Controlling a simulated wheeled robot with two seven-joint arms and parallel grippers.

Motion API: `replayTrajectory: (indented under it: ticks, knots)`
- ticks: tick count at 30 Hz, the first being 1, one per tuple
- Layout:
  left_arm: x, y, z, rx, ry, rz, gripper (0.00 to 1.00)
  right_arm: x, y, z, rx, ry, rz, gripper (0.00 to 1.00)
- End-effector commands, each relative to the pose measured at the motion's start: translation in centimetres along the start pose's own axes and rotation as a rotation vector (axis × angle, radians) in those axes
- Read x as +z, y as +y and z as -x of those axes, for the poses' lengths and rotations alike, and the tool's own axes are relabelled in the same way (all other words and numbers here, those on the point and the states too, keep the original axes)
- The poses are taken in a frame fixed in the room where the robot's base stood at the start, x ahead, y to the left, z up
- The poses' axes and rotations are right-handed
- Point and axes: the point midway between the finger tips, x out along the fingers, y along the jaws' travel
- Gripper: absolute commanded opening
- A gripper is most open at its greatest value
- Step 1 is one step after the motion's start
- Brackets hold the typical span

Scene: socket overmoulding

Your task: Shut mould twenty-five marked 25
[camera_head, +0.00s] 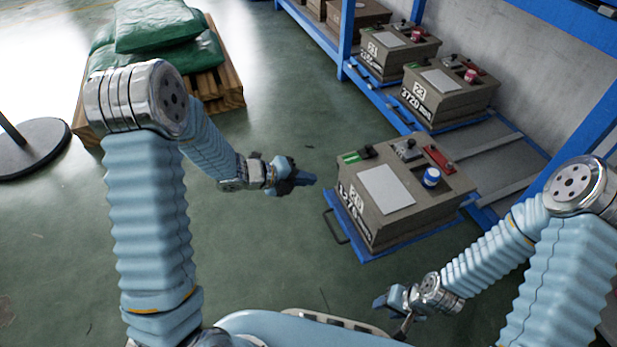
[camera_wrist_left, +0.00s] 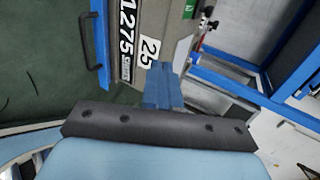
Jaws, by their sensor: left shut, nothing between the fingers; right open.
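Mould twenty-five (camera_head: 415,209) is a grey-brown box with a white plate, a red clamp, a blue-and-white cap and a green label on top. Its front reads 25 and 1275, and it also shows in the left wrist view (camera_wrist_left: 175,60). It sits on a blue tray (camera_head: 375,257) standing out from the rack, with a dark handle (camera_head: 335,225) at the front. My left gripper (camera_head: 312,181) is shut and empty, in front of the mould's left end; its fingers show in the wrist view (camera_wrist_left: 163,88). My right gripper (camera_head: 379,301) is open, low in front of the tray.
Mould 23 (camera_head: 451,103) and another mould (camera_head: 396,57) sit farther back in the blue rack (camera_head: 345,45). Green sacks (camera_head: 158,27) lie on a wooden pallet (camera_head: 225,83) at upper left. A round dark base (camera_head: 35,145) stands at far left. The green floor between is clear.

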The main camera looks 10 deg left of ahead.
Motion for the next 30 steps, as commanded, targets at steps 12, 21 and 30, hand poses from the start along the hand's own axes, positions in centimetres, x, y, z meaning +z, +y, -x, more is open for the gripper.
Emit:
replayTrajectory:
  ticks: [12,21,30]
  knots:
    - [-0.1,-0.7,-8.4,0.002,0.003,-0.003,0.0,0.1,0.2,-1.1,-0.003,-0.003,0.001,0.43]
    - [0.0,-1.9,-10.4,0.003,0.0,0.0,0.0,0.1,0.3,-1.1,-0.003,-0.003,0.001,0.43]
    - [0.0,-1.9,-10.4,0.003,0.0,0.001,0.0,0.1,0.3,-1.1,-0.003,-0.003,0.001,0.43]
